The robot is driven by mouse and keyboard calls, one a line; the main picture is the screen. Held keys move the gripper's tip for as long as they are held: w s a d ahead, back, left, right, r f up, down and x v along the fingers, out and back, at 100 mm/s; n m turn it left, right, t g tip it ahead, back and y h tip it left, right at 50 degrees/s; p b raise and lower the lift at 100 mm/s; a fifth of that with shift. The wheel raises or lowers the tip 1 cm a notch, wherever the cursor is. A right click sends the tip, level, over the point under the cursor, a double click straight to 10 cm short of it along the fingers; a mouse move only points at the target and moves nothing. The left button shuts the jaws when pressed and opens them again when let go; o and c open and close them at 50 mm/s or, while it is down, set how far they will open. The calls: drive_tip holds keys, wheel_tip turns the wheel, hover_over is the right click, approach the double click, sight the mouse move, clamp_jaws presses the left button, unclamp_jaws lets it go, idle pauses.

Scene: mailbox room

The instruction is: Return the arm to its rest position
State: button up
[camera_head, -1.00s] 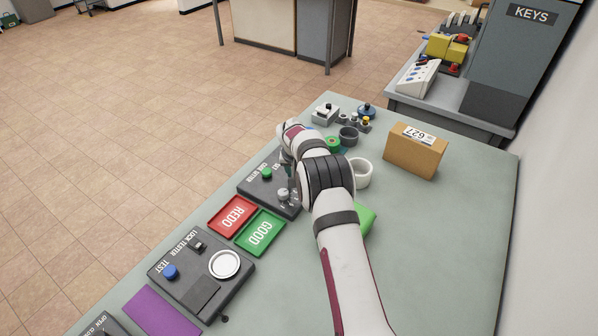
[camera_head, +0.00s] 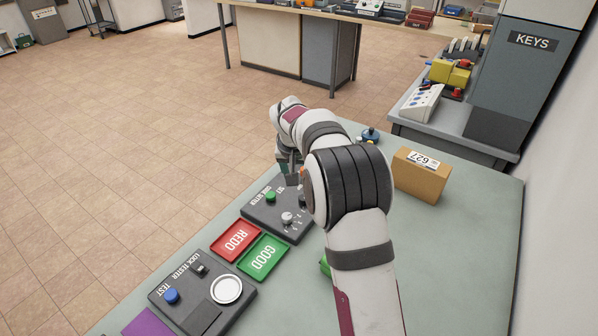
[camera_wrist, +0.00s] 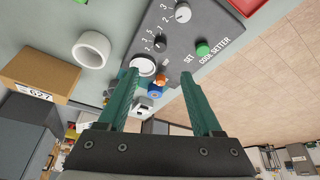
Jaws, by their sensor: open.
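My gripper (camera_wrist: 165,75) shows in the wrist view with its two green fingers spread apart and nothing between them. In the head view my gripper (camera_head: 288,165) is mostly hidden by my own wrist. It is above the far end of the grey-green bench (camera_head: 455,235), over or beside the dark code setter box (camera_head: 268,212).
The red REDO tray (camera_head: 236,240), green GOOD tray (camera_head: 263,257) and lock tester (camera_head: 205,295) lie left of my arm. A cardboard box (camera_head: 420,178) stands to the right. A white cup (camera_wrist: 92,48) shows in the wrist view. A side table with yellow items (camera_head: 450,73) stands behind.

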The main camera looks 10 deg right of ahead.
drive_tip(key=shift+s+r, duration=0.1)
drive_tip(key=shift+r, duration=0.2)
drive_tip(key=s+a+r+g+y, duration=0.1)
drive_tip(key=s+r, duration=0.2)
drive_tip(key=s, duration=0.5)
drive_tip(key=s+a+r+g, duration=0.1)
drive_tip(key=s+r, duration=0.3)
drive_tip(key=s, duration=0.4)
drive_tip(key=s+a+f+g+y, duration=0.1)
drive_tip(key=s+a, duration=0.1)
drive_tip(key=s, duration=1.2)
drive_tip(key=s+a+f+m+g+y, duration=0.1)
drive_tip(key=s+f, duration=0.1)
drive_tip(key=s, duration=1.1)
drive_tip(key=shift+s+a+m+y, duration=0.3)
drive_tip(key=shift+s+a, duration=0.05)
drive_tip(key=shift+a, duration=0.05)
